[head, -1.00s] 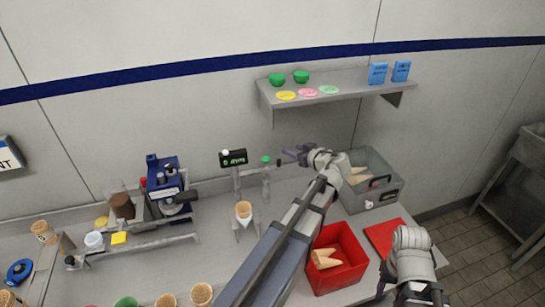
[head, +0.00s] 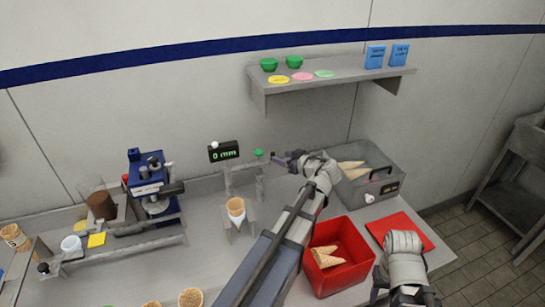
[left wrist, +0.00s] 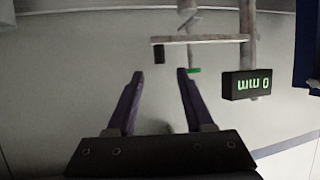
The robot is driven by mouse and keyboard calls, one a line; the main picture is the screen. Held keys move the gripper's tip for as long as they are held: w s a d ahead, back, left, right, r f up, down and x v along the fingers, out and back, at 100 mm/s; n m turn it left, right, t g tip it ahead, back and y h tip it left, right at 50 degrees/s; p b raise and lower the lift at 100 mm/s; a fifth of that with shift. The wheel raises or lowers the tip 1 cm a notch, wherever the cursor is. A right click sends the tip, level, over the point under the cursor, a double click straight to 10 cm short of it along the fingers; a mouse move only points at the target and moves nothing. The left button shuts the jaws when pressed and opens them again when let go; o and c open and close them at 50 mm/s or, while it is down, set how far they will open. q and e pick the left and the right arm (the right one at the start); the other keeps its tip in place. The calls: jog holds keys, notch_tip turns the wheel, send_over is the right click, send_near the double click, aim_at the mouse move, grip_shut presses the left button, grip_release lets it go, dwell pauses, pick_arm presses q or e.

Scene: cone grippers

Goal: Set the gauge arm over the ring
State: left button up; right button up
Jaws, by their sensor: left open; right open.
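The gauge has a black display (head: 224,151) reading "0 mm" on a grey post. Its grey arm (head: 240,164) runs sideways from that post towards a green knob (head: 258,153). A waffle cone (head: 236,207) stands upright in a grey stand in front; the ring itself is hard to make out. My left gripper (head: 280,157) is open and empty, just right of the green knob. In the left wrist view the gauge arm (left wrist: 205,39) lies beyond the open fingers, with the green knob (left wrist: 193,71) at the right fingertip. My right gripper (head: 405,296) is open at the bottom edge.
A red mat (head: 400,228) lies at the right. A shelf (head: 325,78) hangs above. A blue device (head: 150,175) stands left.

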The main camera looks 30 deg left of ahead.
aim_at(274, 154)
pick_arm(q)
jog(key=b+x, duration=0.2)
jog(key=x, duration=0.4)
jog(key=shift+b+x, duration=0.35)
jog(key=shift+x, duration=0.4)
jog(key=shift+r, duration=0.1)
grip_shut()
dwell(0.7)
